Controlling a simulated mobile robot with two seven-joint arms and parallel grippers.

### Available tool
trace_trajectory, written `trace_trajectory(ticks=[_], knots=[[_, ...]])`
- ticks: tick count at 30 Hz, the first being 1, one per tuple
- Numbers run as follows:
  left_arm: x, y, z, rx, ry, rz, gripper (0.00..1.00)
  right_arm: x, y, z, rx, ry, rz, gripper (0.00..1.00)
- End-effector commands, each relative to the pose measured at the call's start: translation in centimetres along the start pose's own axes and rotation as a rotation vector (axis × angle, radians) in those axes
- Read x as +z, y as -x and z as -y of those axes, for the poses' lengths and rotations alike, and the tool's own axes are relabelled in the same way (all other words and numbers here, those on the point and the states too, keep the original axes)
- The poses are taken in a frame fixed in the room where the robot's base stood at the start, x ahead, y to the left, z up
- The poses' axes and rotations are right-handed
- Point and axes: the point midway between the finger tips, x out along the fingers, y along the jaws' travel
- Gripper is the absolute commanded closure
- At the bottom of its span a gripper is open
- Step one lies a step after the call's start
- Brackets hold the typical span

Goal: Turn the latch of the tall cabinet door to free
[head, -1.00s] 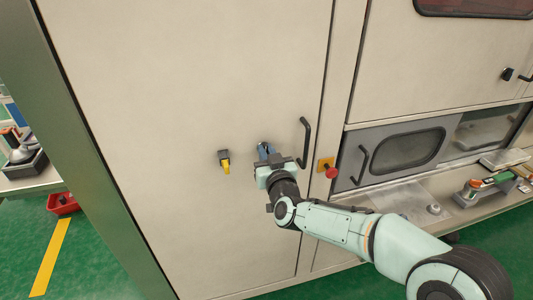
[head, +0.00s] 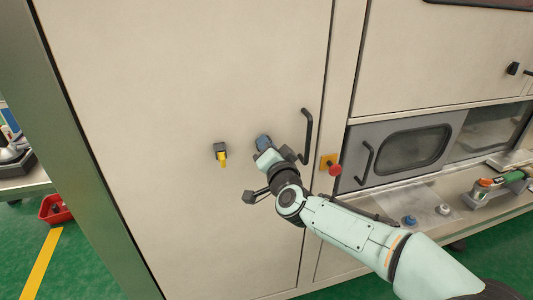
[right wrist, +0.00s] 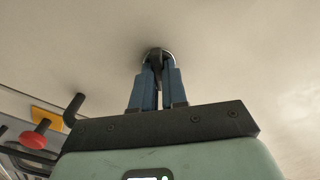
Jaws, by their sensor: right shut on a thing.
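The tall cabinet door (head: 190,90) is a large beige panel with a black bar handle (head: 307,137) near its right edge. The latch (right wrist: 157,54) is a small dark part in a round bright-rimmed seat on the door, seen in the right wrist view. My right gripper (right wrist: 157,80) has its blue fingers closed on the latch, one on each side. In the head view the right gripper (head: 263,142) is against the door, left of the handle, and hides the latch. My left gripper is not in view.
A black-and-yellow fitting (head: 221,154) sits on the door left of my gripper. A red knob on a yellow plate (head: 333,167) is right of the handle. A grey windowed panel (head: 400,153) and a cluttered ledge are further right. A red bin (head: 56,209) is at far left.

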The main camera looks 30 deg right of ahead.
Motion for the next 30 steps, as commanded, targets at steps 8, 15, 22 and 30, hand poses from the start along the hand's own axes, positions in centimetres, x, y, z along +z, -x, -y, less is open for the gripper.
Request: trace_trajectory(ticks=[8,15,22,30], knots=[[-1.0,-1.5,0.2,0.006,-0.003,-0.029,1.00,0.2,0.0,-0.3,-0.001,-0.265,0.000,1.00],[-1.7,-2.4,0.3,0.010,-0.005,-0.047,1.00,0.2,0.0,-0.3,-0.001,-0.479,0.001,1.00],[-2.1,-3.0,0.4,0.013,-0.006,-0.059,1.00,0.2,0.0,-0.3,-0.001,-0.639,0.001,1.00],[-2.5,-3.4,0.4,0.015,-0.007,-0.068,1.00,0.2,0.0,-0.3,0.000,-0.748,0.002,1.00]])
